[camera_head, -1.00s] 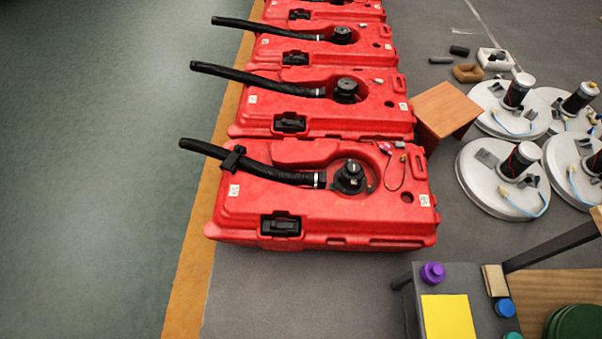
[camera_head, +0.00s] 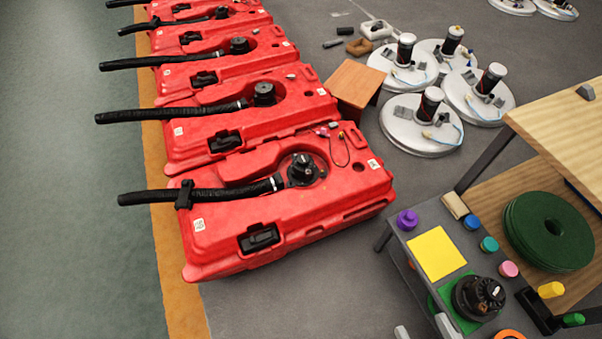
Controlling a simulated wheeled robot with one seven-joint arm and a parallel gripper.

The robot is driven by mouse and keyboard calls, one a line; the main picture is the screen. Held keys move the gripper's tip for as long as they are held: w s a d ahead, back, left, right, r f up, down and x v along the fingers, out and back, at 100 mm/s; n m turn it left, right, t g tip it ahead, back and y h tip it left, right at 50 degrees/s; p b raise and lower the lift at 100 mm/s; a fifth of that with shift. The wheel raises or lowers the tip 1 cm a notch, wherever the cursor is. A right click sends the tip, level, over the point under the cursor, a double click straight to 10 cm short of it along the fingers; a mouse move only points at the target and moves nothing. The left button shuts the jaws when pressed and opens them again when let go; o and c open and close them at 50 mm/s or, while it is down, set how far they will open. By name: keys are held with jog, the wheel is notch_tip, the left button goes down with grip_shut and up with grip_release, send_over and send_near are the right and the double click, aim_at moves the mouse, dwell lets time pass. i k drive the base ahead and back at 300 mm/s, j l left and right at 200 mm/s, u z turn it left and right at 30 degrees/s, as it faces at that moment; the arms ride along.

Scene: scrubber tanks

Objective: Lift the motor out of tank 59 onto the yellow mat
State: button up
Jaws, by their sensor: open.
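The nearest red tank (camera_head: 290,215) has small white labels that seem to read 59, though the digits are hard to make out. A black motor (camera_head: 303,168) sits in its round recess, with a black hose (camera_head: 225,192) running left from it. A thin cable with a pink connector (camera_head: 322,131) lies on the tank top behind it. The yellow mat (camera_head: 437,253) lies bare on a grey cart top right of the tank. My gripper (camera_head: 424,330) shows only as two pale fingertips at the bottom edge, apart, with nothing seen between them.
The grey cart also holds a black motor (camera_head: 478,298) on a green mat, and colored caps. Other red tanks (camera_head: 245,115) line up behind. A brown stool (camera_head: 355,83) and white discs with motors (camera_head: 420,130) stand at the back. A wooden bench (camera_head: 560,120) is at right.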

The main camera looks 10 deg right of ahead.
aim_at(303, 171)
jog(key=i+j+u, duration=0.15)
jog(key=i, duration=0.55)
jog(key=i+j+u, duration=0.1)
jog(key=i, duration=0.65)
jog(key=j, duration=0.1)
